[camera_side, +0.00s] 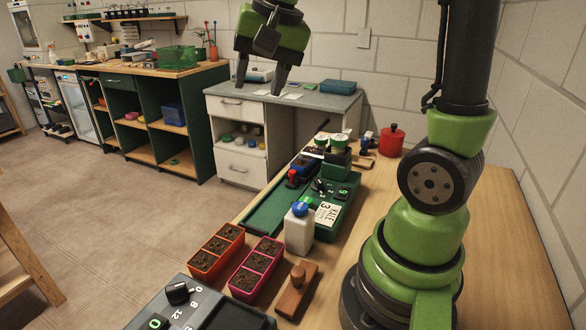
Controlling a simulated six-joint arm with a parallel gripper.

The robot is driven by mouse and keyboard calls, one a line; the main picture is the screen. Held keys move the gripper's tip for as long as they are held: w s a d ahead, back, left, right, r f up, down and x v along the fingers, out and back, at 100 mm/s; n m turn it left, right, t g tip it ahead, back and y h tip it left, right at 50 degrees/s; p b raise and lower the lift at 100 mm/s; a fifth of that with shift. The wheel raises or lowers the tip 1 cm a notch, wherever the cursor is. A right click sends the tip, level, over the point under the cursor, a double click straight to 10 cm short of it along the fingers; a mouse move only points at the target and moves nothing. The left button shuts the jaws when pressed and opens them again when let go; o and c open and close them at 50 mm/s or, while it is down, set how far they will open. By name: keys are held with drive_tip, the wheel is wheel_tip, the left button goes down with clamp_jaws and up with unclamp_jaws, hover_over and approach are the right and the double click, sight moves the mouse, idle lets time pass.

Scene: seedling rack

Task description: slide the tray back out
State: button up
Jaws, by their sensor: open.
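Two narrow trays filled with dark soil stand side by side near the front left of the wooden bench: an orange tray (205,264) and a pink tray (243,291). I cannot tell which tray the task means. A green unit (345,194) with a black knob and a pale label reading "KALE 3" lies behind them, with a flat green surface (268,212) on its left. No tray shows clearly inside it. My gripper (259,87) is open and empty, pointing down, high above the bench and apart from both trays.
A white bottle with a blue cap (299,230) stands beside the green unit. A wooden block with a knob (296,292) lies right of the pink tray. A dark control box (190,311) is at the front, and a red pot (391,141) at the back.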

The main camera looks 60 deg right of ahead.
drive_tip(key=w+d+f+m+g, duration=0.2)
drive_tip(key=w+d+f+m, duration=0.4)
drive_tip(key=d, duration=0.4)
drive_tip(key=m+g, duration=0.3)
approach(292, 171)
drive_tip(key=shift+t, duration=0.3)
drive_tip(key=f, duration=0.6)
drive_tip(key=s+f, duration=0.1)
drive_tip(key=f, duration=0.2)
drive_tip(key=shift+f, duration=0.1)
clamp_jaws()
